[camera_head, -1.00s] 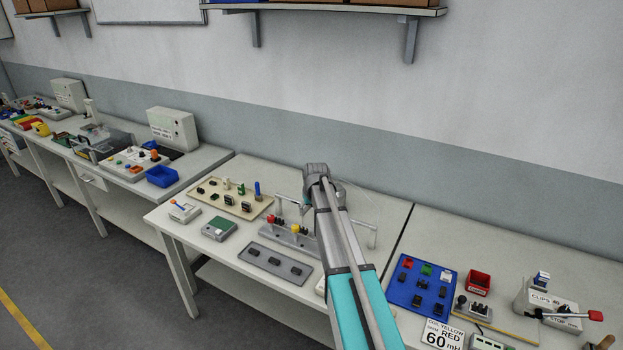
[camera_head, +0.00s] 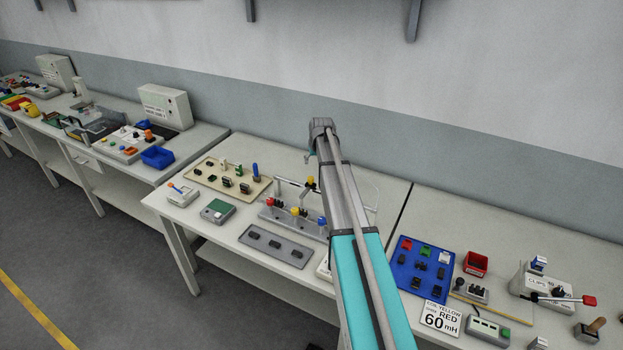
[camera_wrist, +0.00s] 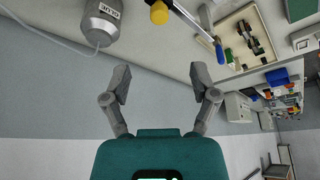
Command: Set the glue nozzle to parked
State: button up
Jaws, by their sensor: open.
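My gripper (camera_wrist: 160,84) is open and empty in the wrist view, with bare wall and bench behind its fingers. In the head view it is mostly hidden behind my arm. A grey cylinder with small lettering (camera_wrist: 103,22) and a yellow knob (camera_wrist: 160,12) show ahead of the fingertips, apart from them. My arm covers part of this fixture. I cannot tell for sure which part is the glue nozzle.
A beige tray of parts (camera_head: 199,179) with a blue-handled tool (camera_head: 256,171) lies left of the fixture. A grey plate with black parts (camera_head: 293,258) lies in front. A blue tray (camera_head: 411,244) and red bin (camera_head: 476,263) stand right. The wall is behind.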

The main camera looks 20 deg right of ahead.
aim_at(310, 178)
jog(key=shift+b+x, duration=6.15)
jog(key=shift+x, duration=0.6)
grip_shut()
jog(key=shift+a, duration=0.1)
